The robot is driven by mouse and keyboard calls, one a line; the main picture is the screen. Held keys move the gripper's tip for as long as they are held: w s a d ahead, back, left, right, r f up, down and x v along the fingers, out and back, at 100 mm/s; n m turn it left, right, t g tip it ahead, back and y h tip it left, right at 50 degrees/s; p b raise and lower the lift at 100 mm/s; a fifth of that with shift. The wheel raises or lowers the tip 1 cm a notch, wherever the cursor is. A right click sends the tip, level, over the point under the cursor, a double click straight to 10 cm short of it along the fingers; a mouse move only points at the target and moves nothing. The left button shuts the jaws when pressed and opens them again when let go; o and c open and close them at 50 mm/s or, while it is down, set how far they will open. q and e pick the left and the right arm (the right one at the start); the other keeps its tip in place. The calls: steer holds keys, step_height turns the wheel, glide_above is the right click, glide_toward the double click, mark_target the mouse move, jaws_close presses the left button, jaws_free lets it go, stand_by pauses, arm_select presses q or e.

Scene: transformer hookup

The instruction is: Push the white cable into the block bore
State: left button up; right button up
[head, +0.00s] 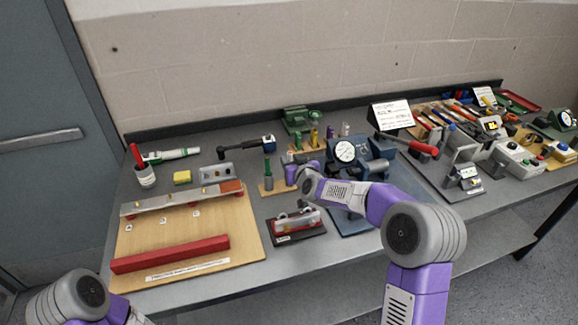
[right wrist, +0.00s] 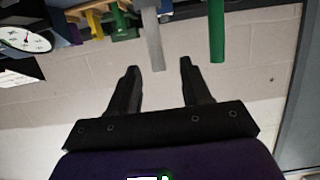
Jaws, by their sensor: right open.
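In the right wrist view, which shows the scene upside down, a pale grey-white rod (right wrist: 153,40), probably the white cable, stands beside a green rod (right wrist: 217,30). My right gripper (right wrist: 158,67) is open and empty, and the pale rod's end shows between its fingertips; no contact is visible. In the head view my right gripper (head: 288,163) is by the small wooden stand (head: 267,188) with the green rod (head: 268,170); the white cable is hidden there. A grey block with holes (head: 216,172) lies left of the stand; I cannot tell whether it has the bore. My left gripper is out of view.
A wooden board (head: 190,250) with a red bar (head: 170,254) lies at the front left. A dial gauge (head: 345,151) stands right of my gripper. A small black-based fixture (head: 297,225) sits in front. Tools crowd the right side.

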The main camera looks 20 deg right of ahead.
mark_target(291, 157)
steer(key=shift+x, duration=2.45)
steer(key=shift+d+f, duration=0.15)
steer(key=shift+f, duration=0.05)
jaws_close()
